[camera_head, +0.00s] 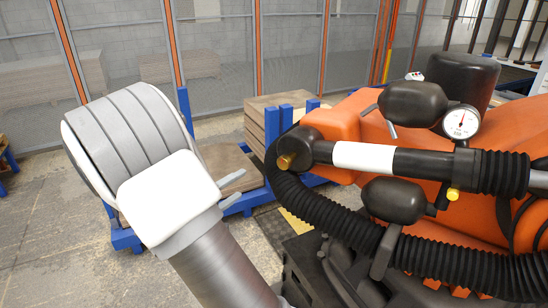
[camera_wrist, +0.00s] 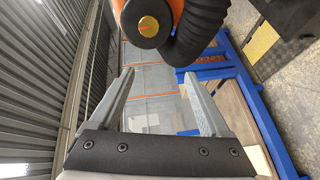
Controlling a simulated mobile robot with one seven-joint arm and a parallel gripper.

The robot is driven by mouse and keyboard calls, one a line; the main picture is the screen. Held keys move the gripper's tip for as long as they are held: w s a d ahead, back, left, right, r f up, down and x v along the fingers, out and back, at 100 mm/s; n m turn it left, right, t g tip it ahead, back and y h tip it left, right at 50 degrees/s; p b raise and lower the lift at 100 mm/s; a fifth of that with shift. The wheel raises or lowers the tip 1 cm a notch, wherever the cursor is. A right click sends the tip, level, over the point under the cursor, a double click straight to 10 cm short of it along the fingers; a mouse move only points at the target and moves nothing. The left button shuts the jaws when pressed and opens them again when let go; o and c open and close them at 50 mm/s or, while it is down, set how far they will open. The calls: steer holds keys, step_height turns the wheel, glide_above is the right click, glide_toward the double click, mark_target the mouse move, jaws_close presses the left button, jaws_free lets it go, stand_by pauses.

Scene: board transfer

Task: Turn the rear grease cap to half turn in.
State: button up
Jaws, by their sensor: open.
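A brass-coloured cap (camera_head: 285,162) sits on the black end of a cylinder on the orange robot arm. In the wrist view the round cap (camera_wrist: 149,27) faces me with a short orange mark on it, near the top and beyond my fingertips. A second yellow cap (camera_head: 452,194) shows lower right near a black motor. I cannot tell which is called rear. My gripper (camera_head: 238,188) is open and empty, left of and slightly below the cap end in the head view, with a gap between. Its two fingers (camera_wrist: 158,73) stand wide apart in the wrist view.
A ribbed black hose (camera_head: 330,222) curves below the cap's cylinder, close to it. A round gauge (camera_head: 461,122) is at the upper right. Blue frames with stacked boards (camera_head: 262,125) stand behind. Mesh fencing (camera_head: 225,60) lines the back.

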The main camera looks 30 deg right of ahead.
mark_target(282, 164)
steer(key=w+d, duration=0.1)
steer(key=d, duration=0.4)
steer(key=w+d+g+h+p, duration=0.1)
steer(key=d, duration=0.5)
steer(key=w+d+h, duration=0.1)
steer(key=d, duration=0.5)
steer(key=shift+w+g, duration=0.25)
steer(key=shift+g, duration=0.15)
jaws_close()
